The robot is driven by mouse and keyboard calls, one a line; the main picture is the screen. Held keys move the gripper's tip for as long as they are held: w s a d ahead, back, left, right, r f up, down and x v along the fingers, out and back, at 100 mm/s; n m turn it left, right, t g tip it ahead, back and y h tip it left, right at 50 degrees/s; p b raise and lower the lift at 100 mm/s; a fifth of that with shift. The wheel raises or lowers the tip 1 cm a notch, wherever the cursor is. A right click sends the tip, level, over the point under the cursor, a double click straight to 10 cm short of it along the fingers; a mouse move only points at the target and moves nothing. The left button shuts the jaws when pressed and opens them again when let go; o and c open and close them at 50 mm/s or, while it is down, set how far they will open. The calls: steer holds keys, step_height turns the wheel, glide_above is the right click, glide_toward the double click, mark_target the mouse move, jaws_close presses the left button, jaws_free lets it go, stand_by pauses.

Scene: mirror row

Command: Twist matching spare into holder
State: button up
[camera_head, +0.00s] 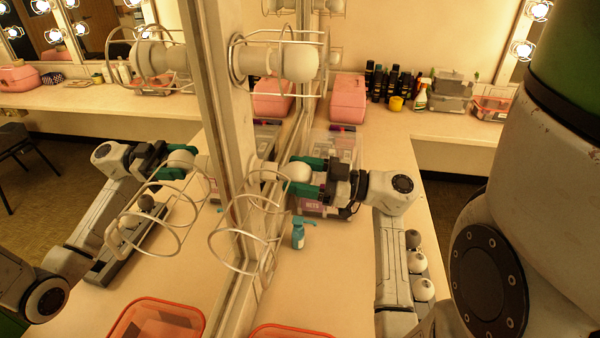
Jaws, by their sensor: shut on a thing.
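My gripper (304,177), with teal fingers, is shut on a round white bulb (297,171) in front of the mirror frame. The bulb's neck points left toward the lower holder on the frame. I cannot tell whether the neck touches the socket, as cage wires and the gripper overlap there. The lower holder's wire cage (238,233) hangs down below the bulb. Above, another wire cage (322,64) encloses a white bulb (297,62). Several spare bulbs, among them a pale one (423,289) and a grey one (413,239), sit in a rack partly hidden by my arm.
The mirror (100,205) at left reflects the arm, bulbs and cages. A teal spray bottle (298,233) stands below my gripper. An orange-rimmed bin (290,331) is at the bottom edge. Pink boxes (347,99), dark bottles and a white spray bottle (421,95) stand farther back.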

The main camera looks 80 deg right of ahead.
steer(key=shift+m, duration=0.4)
steer(key=m+h, duration=0.1)
steer(key=m, duration=0.4)
steer(key=shift+m, duration=0.5)
steer(key=o, duration=0.4)
steer(key=shift+m, duration=0.5)
steer(key=o, duration=0.5)
steer(key=shift+o, duration=0.2)
